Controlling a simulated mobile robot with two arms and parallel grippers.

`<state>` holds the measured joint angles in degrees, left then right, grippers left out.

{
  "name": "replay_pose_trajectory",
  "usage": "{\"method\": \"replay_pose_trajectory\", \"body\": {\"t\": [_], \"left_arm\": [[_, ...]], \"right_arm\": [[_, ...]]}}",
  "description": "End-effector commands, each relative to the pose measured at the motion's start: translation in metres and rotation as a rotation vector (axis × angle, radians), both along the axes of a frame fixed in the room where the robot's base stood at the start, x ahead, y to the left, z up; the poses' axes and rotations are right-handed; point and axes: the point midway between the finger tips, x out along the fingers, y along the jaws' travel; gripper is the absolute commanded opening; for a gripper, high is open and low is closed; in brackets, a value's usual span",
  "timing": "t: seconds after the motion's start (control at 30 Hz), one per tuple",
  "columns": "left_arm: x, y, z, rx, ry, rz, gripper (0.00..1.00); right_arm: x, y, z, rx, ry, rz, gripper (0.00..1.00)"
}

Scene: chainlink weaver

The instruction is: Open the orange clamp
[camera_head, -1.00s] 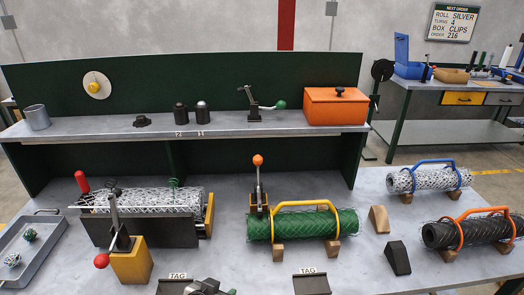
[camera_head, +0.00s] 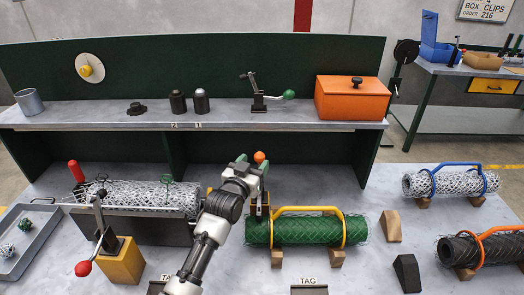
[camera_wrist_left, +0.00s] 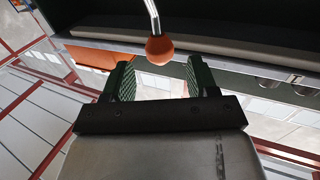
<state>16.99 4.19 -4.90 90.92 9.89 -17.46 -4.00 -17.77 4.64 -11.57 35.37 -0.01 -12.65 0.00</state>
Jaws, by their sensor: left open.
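The orange clamp has an orange ball knob (camera_head: 260,157) on an upright metal lever, left of the green mesh roll on the bench. Its lower part is largely hidden behind my gripper. My left gripper (camera_head: 253,166) is open, with its fingers close to the knob. In the left wrist view, the knob (camera_wrist_left: 159,49) sits just beyond the two green-padded fingertips (camera_wrist_left: 157,75), roughly centred between them. I see nothing held. My right gripper is not in view.
A red-knobbed clamp (camera_head: 102,249) stands left of my arm, by a white mesh roll (camera_head: 140,197). The green mesh roll (camera_head: 310,231) with a yellow handle lies to the right. A raised shelf (camera_head: 225,122) runs behind the clamp. Wedge blocks (camera_head: 391,226) stand farther right.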

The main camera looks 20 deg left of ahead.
Motion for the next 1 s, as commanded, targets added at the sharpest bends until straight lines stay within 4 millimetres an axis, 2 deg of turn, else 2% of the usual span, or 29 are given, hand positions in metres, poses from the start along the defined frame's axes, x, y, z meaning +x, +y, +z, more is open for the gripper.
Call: {"method": "replay_pose_trajectory", "body": {"t": [0.13,0.3,0.43,0.8,0.87,1.0], "left_arm": [[0.026,-0.003,0.002,-0.001,0.000,0.000,0.59],[0.046,-0.005,0.001,0.000,0.001,0.000,0.59],[0.054,-0.007,0.001,0.000,0.000,-0.001,0.59],[0.057,-0.007,0.000,0.000,0.001,0.000,0.59],[0.057,-0.007,0.000,0.000,0.001,0.000,0.51],[0.057,-0.007,0.000,0.000,0.001,0.000,0.29]], "right_arm": [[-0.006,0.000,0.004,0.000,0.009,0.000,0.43],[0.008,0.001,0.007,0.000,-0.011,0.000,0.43],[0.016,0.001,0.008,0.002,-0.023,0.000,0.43],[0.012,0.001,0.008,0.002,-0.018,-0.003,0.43],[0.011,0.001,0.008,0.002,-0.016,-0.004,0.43],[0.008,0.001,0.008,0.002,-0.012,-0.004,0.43]]}}
